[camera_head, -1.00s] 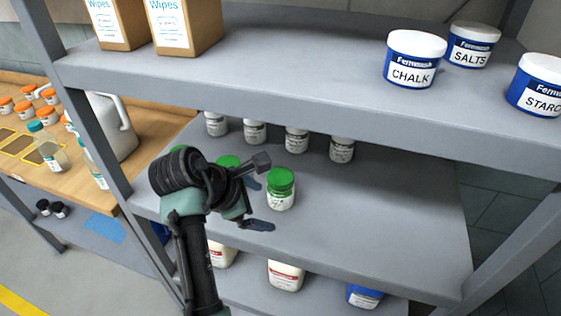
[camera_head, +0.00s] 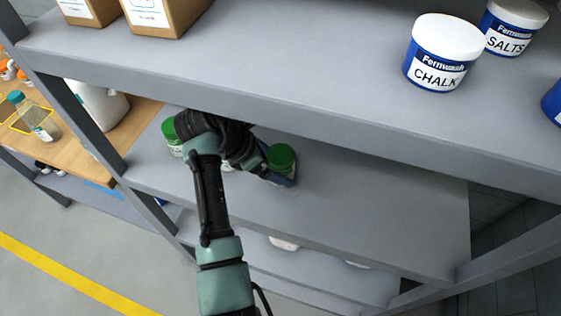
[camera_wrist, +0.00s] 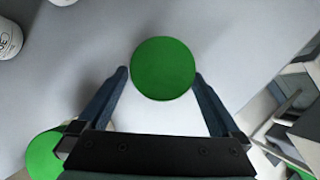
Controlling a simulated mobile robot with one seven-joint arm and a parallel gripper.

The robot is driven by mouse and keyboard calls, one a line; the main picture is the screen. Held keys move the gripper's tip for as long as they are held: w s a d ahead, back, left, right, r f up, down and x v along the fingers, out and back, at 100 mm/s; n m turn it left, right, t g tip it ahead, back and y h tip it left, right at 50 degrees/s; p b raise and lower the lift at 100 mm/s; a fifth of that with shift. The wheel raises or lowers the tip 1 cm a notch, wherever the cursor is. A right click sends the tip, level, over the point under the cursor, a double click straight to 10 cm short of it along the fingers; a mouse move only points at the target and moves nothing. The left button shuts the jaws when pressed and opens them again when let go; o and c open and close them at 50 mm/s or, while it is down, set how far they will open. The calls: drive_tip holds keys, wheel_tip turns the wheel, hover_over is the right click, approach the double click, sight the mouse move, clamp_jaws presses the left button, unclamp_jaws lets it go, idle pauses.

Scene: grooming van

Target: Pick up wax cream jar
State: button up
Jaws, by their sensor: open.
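A green-lidded jar (camera_head: 281,157) stands on the middle shelf, at the right of my gripper. Its label is not readable here, so I cannot confirm that it is the wax cream. In the wrist view its round green lid (camera_wrist: 163,68) sits between the two fingertips of my gripper (camera_wrist: 161,76). The fingers are open, one on each side of the lid, with narrow gaps showing. In the head view my gripper is mostly hidden behind my wrist. Another green-lidded jar (camera_head: 169,130) stands to the left, partly covered by my arm.
The upper shelf (camera_head: 300,95) overhangs my arm and carries a chalk tub (camera_head: 440,55), a salts tub (camera_head: 512,28) and boxes (camera_head: 165,15). The wrist view shows a green lid (camera_wrist: 43,156) at lower left and a white jar (camera_wrist: 8,40). The middle shelf's right side (camera_head: 390,195) is clear.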

drive_tip(key=shift+x, duration=1.25)
drive_tip(key=c, duration=1.4)
drive_tip(key=shift+c, duration=0.2)
drive_tip(key=shift+r, duration=0.2)
